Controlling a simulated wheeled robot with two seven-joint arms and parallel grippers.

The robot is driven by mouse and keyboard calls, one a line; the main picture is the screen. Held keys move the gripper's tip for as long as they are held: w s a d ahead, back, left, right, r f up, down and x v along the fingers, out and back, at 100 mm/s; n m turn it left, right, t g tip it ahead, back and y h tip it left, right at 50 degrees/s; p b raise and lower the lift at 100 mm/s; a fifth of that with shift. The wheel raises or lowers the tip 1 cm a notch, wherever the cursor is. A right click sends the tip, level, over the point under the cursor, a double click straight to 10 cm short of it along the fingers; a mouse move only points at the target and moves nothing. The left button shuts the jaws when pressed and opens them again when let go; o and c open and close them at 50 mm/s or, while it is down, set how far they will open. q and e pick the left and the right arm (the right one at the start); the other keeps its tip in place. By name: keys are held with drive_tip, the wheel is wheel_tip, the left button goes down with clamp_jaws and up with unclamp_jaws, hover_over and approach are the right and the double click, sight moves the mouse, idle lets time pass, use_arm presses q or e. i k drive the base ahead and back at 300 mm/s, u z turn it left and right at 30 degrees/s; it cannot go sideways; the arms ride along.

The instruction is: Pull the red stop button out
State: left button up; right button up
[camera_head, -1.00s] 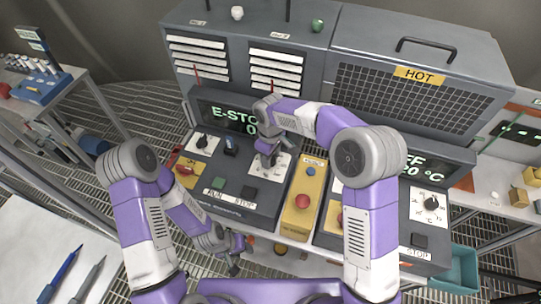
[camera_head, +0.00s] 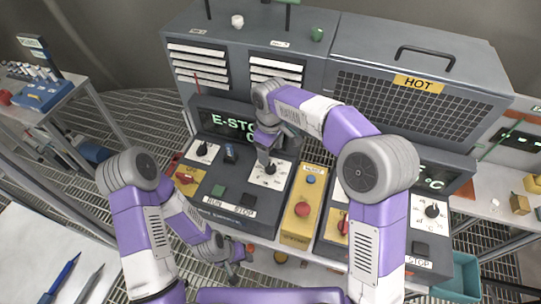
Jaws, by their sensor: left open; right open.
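The red stop button (camera_head: 302,209) sits on a yellow box (camera_head: 290,230) between the two grey control panels, below a small blue button (camera_head: 311,179). My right gripper (camera_head: 268,168) points down over the left panel's white dial plate (camera_head: 281,180), up and to the left of the red button and apart from it. Its fingers are small and partly hidden by the wrist; it is open. My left gripper (camera_head: 240,262) hangs low in front of the left panel's front edge, open and empty, away from the button.
The left panel's screen reads E-STOP (camera_head: 226,122); a black knob (camera_head: 202,149), a red switch on a yellow plate (camera_head: 186,177) and RUN and STOP buttons are on it. A mesh-fronted HOT unit (camera_head: 420,95) stands behind. A teal bin (camera_head: 458,276) is at lower right.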

sight(303, 209)
drive_tip(key=k, duration=1)
